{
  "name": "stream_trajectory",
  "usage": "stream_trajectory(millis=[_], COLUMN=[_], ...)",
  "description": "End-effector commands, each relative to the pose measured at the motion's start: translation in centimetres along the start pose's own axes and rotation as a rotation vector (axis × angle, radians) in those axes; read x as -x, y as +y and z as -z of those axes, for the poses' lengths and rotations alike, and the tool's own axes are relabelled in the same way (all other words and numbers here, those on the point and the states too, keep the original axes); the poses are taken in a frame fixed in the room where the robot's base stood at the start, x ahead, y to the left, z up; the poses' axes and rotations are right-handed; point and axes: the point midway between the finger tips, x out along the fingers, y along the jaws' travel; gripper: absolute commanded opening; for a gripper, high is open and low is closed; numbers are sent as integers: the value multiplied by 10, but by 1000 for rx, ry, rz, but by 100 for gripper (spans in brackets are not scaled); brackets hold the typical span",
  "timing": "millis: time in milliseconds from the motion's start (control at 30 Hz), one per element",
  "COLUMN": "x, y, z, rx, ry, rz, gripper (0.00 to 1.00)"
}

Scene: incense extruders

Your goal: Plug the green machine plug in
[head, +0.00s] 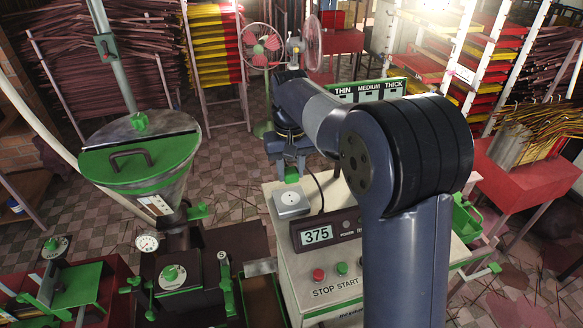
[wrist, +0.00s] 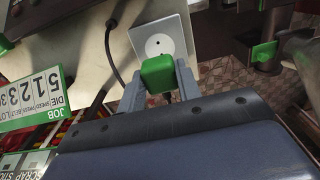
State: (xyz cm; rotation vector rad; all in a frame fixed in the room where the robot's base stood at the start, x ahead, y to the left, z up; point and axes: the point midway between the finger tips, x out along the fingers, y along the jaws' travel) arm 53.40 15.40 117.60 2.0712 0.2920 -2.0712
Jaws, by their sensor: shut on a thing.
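My gripper (head: 290,170) is shut on the green plug (head: 291,175), a small green block. In the wrist view the plug (wrist: 158,73) sits between the two grey fingers (wrist: 158,84). The grey square socket box (head: 289,203) with a round socket face stands on the corner of the cream machine top. In the head view the plug is just beyond the box's far edge, apart from the round face. In the wrist view it overlaps the edge of the socket plate (wrist: 162,35); the height gap cannot be told. The plug's prongs are hidden.
A dark cable (head: 321,190) loops beside the socket box. A display reading 375 (head: 317,236) and STOP and START buttons (head: 330,272) are close by. A green-lidded hopper (head: 140,158) stands left. A THIN/MEDIUM/THICK sign (head: 368,90) is behind my arm.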

Motion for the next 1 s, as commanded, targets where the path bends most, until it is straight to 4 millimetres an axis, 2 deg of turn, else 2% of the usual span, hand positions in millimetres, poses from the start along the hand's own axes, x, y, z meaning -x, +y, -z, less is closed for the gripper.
stream_trajectory(millis=[600, 1000], x=[-52, -55], y=[0, 0], z=[0, 0], rx=[0, 0], ry=[-1, 0], rz=[0, 0], gripper=[12, 12])
